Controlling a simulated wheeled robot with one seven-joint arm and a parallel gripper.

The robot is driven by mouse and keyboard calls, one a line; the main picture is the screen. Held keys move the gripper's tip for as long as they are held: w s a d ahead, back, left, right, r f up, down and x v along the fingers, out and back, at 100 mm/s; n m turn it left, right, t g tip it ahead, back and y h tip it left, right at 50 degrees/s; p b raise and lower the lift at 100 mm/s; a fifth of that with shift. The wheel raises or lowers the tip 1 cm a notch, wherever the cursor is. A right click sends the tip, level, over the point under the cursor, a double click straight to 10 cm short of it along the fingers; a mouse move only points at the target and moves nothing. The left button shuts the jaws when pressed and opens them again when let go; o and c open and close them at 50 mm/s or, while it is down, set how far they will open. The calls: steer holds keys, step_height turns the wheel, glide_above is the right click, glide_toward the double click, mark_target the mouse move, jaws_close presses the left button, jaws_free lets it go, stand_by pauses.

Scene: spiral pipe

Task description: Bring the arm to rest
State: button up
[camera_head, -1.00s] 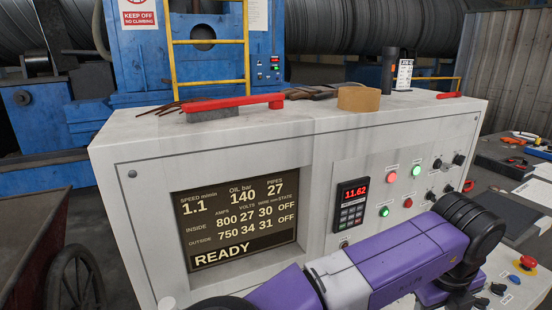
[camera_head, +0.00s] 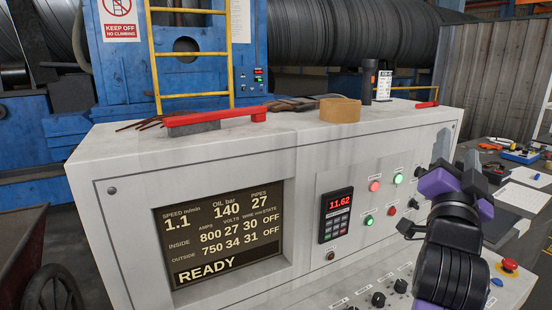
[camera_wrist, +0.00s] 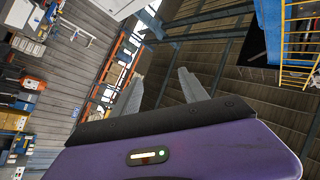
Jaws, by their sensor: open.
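My arm is folded upright at the right of the head view, in front of the right end of the control console (camera_head: 290,155). My gripper (camera_head: 456,152) points upward, its purple body below two grey fingers. The wrist view also shows my gripper (camera_wrist: 160,75), with its two fingers spread apart and nothing between them. The wrist camera looks up toward the roof beams.
On the console top lie a red-handled brush (camera_head: 215,121), a tape roll (camera_head: 340,110) and a dark torch (camera_head: 368,82). A keypad display (camera_head: 337,214) is on its face. A workbench (camera_head: 515,170) with tools stands at right. A cart (camera_head: 30,260) is at lower left.

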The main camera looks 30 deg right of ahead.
steer(key=w+a+f+n+t+y, duration=0.2)
steer(key=a+f+n+t+y, duration=0.2)
steer(key=a+n+t+y, duration=0.65)
steer(key=s+a+f+n+y, duration=0.4)
steer(key=a+f+n+y, duration=0.2)
steer(key=a+f+n, duration=0.45)
steer(key=s+a+f+m+g+y, duration=0.1)
steer(key=s+a+f+g, duration=0.3)
steer(key=s+f, duration=0.6)
steer(key=s+a+f+m+g+y, duration=0.1)
steer(key=s+a+f+g, duration=0.3)
steer(key=s+f, duration=0.7)
steer(key=s+a, duration=0.2)
steer(key=s, duration=0.2)
steer(key=shift+a+f+m+y, duration=0.15)
steer(key=shift+f+m+y, duration=0.1)
steer(key=shift+m+y, duration=0.1)
